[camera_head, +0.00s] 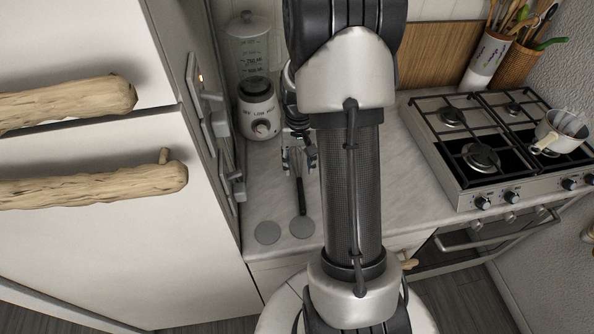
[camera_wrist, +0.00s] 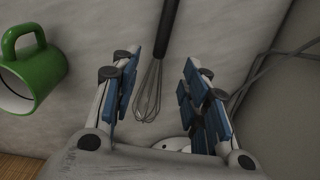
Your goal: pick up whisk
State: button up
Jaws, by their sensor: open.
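The whisk lies on the pale countertop. In the head view its dark handle (camera_head: 301,196) points toward the counter's front edge, and my arm covers part of the scene just right of it. In the wrist view its wire loops (camera_wrist: 149,92) and black handle (camera_wrist: 166,27) show whole-length up to the top edge. My gripper (camera_wrist: 160,68) is open and empty, with its blue-padded fingers on either side of the wire loops in the picture. In the head view my gripper (camera_head: 299,158) is over the whisk's far end. I cannot tell the exact height gap.
A green mug (camera_wrist: 37,72) lies left in the wrist view. A blender (camera_head: 258,108) stands behind, near the fridge (camera_head: 90,160). Two grey discs (camera_head: 267,233) lie at the counter's front. A gas stove (camera_head: 482,157) with a pot (camera_head: 560,132) is right. A cord (camera_wrist: 262,70) runs right of the fingers.

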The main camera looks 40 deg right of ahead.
aim_at(299, 176)
jog(key=shift+w+d+f+b, duration=0.1)
jog(key=shift+f+b, duration=0.45)
jog(key=shift+f, duration=1.25)
jog(key=shift+w+d+f+b, duration=0.1)
jog(key=shift+f+b, duration=0.4)
jog(key=shift+f, duration=1.25)
jog(key=shift+c, duration=0.2)
grip_shut()
